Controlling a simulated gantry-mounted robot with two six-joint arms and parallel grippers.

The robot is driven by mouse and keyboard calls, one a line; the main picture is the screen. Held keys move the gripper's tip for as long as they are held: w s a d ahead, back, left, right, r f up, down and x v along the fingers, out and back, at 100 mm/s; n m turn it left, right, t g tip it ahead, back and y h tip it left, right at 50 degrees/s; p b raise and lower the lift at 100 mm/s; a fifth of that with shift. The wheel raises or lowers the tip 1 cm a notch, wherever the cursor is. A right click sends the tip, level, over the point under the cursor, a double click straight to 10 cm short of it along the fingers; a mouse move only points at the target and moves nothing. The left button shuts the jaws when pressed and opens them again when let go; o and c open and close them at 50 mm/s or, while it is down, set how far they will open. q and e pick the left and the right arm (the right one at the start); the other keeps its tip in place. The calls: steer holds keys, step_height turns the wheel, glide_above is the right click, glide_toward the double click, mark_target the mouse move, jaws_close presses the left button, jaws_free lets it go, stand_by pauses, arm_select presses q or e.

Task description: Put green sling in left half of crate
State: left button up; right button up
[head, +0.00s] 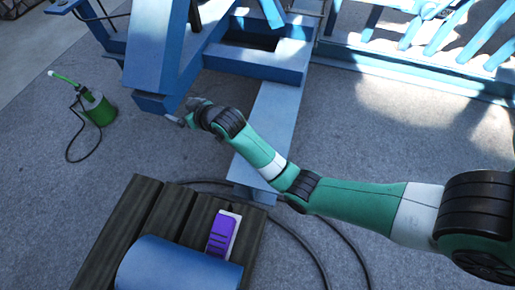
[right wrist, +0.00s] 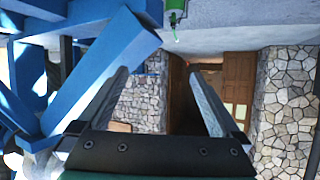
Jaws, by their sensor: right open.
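I see no green sling and no clear crate in either view. My right gripper (head: 188,114) is at the end of the green arm, in front of the blue steel frame and above the grey floor. In the right wrist view its two fingers (right wrist: 158,72) stand wide apart with nothing between them. My left gripper is not in view.
A dark slatted wooden platform (head: 118,225) stands at the bottom, with a purple and white object (head: 222,236) and a blue cylinder (head: 178,268) on it. A green canister (head: 100,110) with a hose stands at left. Blue beams (head: 265,60) rise behind my gripper. Black cable (head: 335,235) lies on the floor.

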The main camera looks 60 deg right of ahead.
arm_select(q)
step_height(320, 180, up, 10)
steer(key=p, duration=0.8)
arm_select(e)
steer(key=s+d+f+m+g, duration=0.1)
steer(key=s+d+f+g, duration=0.2)
steer(key=s+f, duration=0.4)
steer(key=s+d+f+m+g, duration=0.1)
steer(key=s+d+f+g, duration=0.2)
steer(key=s+f, duration=0.5)
steer(key=s+d+f+m+g, duration=0.2)
steer(key=s+d+f+g, duration=0.1)
steer(key=s+f, duration=0.5)
steer(key=shift+s+d+b, duration=0.35)
steer(key=shift+s+d, duration=0.2)
steer(key=shift+d, duration=0.15)
steer(key=b+x, duration=0.6)
steer(key=shift+a+f+b, duration=0.1)
steer(key=shift+f+b, duration=0.1)
steer(key=shift+b, duration=0.2)
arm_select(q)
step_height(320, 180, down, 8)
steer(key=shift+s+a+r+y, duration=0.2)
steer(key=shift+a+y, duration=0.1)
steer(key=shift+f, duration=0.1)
